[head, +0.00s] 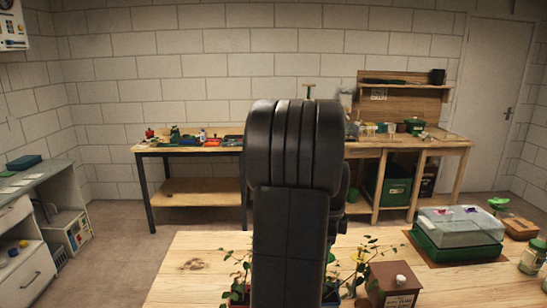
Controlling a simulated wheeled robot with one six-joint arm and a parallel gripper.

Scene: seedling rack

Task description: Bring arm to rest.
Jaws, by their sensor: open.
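My black arm (290,215) stands upright in the middle of the head view. A long link rises to a thick rounded joint at the top. A small dark part of the arm shows behind its right edge. My gripper's fingers do not show; the arm's own links may hide them. I cannot see anything held.
A wooden table (200,270) lies in front of me. Potted seedlings stand on both sides of my arm, partly hidden by it. A brown box (393,285), a clear-lidded green propagator (455,255) and a jar (532,257) stand on the right. Workbenches line the back wall.

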